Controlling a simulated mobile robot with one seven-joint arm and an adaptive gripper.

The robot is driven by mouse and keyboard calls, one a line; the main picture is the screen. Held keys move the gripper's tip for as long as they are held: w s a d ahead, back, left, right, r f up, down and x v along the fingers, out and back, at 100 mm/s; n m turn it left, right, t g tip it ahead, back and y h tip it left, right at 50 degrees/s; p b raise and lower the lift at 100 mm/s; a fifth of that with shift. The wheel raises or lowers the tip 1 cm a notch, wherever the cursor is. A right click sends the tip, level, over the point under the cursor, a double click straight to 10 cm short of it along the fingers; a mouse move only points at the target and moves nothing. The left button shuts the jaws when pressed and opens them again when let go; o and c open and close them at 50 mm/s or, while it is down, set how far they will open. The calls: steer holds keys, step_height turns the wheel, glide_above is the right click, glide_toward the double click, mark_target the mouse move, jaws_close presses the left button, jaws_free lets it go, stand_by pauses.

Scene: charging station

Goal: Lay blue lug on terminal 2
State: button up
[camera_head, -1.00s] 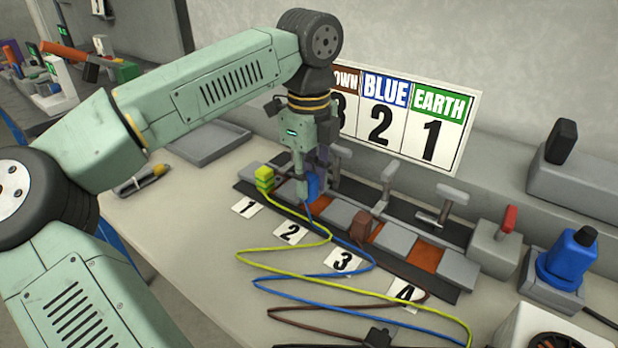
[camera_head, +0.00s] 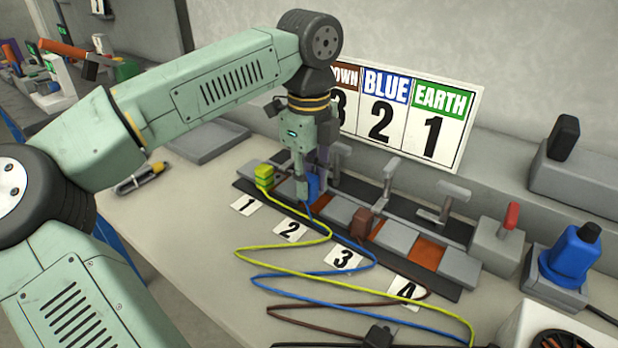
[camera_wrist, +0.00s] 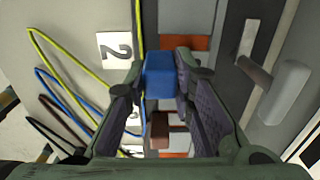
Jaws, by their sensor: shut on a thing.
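The blue lug (camera_head: 313,186) is a small block on a blue cable. My gripper (camera_head: 304,188) is shut on it, and the wrist view shows the lug (camera_wrist: 160,75) between the fingertips. It is at terminal 2, whose orange plate (camera_wrist: 184,43) shows beside and behind the lug. The white label 2 (camera_head: 290,232) lies in front of it, and also shows in the wrist view (camera_wrist: 117,48). The finger hides part of the lug and terminal in the head view. I cannot tell whether the lug's underside touches the plate.
The yellow-green lug (camera_head: 264,177) sits at terminal 1, and the brown lug (camera_head: 361,225) at terminal 3. Terminal 4's orange plate (camera_head: 426,252) is bare. Grey toggle clamps (camera_head: 387,185) stand along the back of the block. Loose cables cross the front of the bench.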

steer(key=shift+f+b, duration=0.95)
steer(key=shift+f, duration=0.25)
steer(key=o, duration=1.1)
step_height(320, 180, up, 12)
steer(key=shift+s+f, duration=0.1)
steer(key=shift+s, duration=0.05)
